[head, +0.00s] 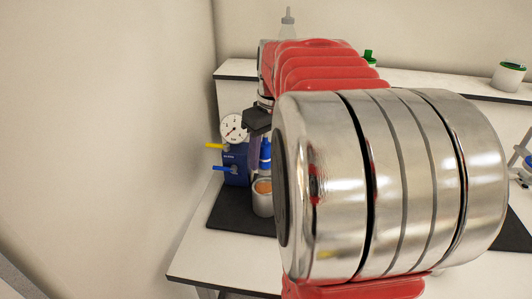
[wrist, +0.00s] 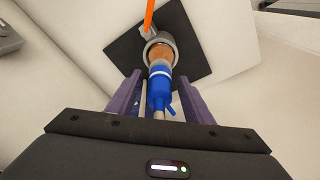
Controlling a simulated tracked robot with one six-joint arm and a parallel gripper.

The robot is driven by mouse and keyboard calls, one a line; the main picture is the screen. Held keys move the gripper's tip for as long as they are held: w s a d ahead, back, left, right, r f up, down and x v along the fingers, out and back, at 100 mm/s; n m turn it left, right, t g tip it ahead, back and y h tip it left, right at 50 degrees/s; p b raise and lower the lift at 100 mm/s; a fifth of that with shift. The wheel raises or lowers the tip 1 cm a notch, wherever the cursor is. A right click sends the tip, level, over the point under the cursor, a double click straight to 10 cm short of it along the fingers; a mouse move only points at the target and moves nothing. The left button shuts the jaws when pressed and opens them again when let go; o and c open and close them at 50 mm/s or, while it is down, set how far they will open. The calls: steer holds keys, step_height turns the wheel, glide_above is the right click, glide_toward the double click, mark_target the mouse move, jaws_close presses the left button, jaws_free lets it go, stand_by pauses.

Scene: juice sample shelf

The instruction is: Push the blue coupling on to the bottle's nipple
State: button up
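The blue coupling (wrist: 159,92) has a pale band and a small side lever. In the wrist view it lies between the two purple fingers of my gripper (wrist: 160,76), with a gap showing on each side. It lines up with the orange-brown bottle (wrist: 160,54), which sits in a grey round holder (wrist: 174,43). The bottle's nipple is hidden, so I cannot tell whether the coupling touches it. In the head view the coupling (head: 265,154) shows just above the holder (head: 263,204), close beside my gripper's finger (head: 255,152). My gripper looks open.
A blue box (head: 236,162) with a round gauge (head: 234,128) and yellow and blue levers stands close left. A black mat (head: 226,212) lies under the holder. An orange strip (wrist: 149,14) extends beyond the bottle. My arm hides much of the bench; a wall is at left.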

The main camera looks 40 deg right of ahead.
steer(key=shift+o, duration=0.2)
steer(key=shift+r, duration=0.1)
step_height(320, 180, up, 13)
steer(key=s, duration=0.2)
steer(key=shift+r, duration=0.2)
steer(key=shift+a, duration=0.1)
stand_by(0.6)
steer(key=s+a+f+t, duration=0.1)
steer(key=s+a+f, duration=0.1)
steer(key=a+f, duration=0.3)
steer(key=s+a+f+t, duration=0.1)
steer(key=s+a+f, duration=0.2)
steer(key=a, duration=1)
steer(key=s+a+f+t, duration=0.2)
steer(key=s+a+f, duration=0.1)
steer(key=a+f, duration=0.5)
steer(key=shift+a+f, duration=0.4)
steer(key=shift+f, duration=0.2)
